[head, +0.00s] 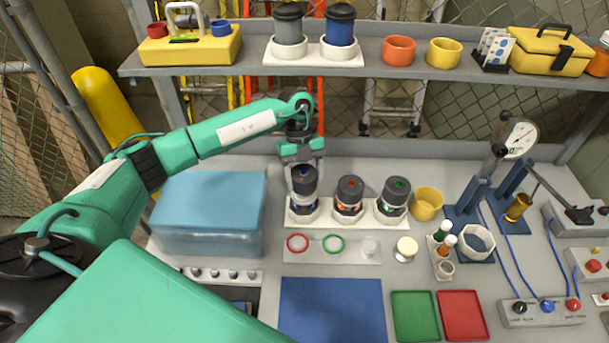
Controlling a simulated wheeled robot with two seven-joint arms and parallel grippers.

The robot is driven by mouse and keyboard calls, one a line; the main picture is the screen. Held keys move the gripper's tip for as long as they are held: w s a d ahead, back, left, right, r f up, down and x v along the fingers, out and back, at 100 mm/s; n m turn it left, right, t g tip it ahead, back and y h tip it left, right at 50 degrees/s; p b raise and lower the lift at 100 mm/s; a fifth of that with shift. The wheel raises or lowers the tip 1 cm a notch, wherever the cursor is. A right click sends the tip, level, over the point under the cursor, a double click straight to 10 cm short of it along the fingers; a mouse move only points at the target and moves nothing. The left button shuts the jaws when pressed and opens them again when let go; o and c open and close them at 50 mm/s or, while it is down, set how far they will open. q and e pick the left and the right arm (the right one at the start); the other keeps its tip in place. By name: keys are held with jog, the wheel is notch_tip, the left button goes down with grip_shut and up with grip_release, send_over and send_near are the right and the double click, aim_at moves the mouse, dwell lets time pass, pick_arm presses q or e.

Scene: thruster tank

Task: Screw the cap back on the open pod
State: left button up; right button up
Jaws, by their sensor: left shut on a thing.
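Three pods stand in a row in a white holder (327,218) on the bench in the head view. The left pod (303,204) has a black cap (304,181) with a blue mark on top. I cannot tell whether the cap is seated or just above the body. My right gripper is not in view.
A red ring (297,251), a green ring (333,253) and a clear piece lie in front of the holder. A blue-lidded tank (208,237) is to the left, a yellow cup (426,212) to the right. The blue mat (331,311) is clear.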

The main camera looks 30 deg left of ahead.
aim_at(302, 169)
pick_arm(q)
jog(key=shift+f, duration=0.4)
dwell(0.3)
jog(key=shift+f+b, duration=1)
jog(key=shift+f, duration=0.45)
dwell(0.9)
jog(key=o, duration=1.1)
jog(key=shift+c, duration=0.2)
jog(key=b+v, duration=0.2)
jog(key=v, duration=0.4)
jog(key=shift+w+a+r+b, duration=0.1)
jog(key=shift+r+b, duration=0.1)
jog(key=shift+b, duration=0.1)
jog(key=shift+a+r, duration=0.1)
jog(key=shift+r, duration=0.4)
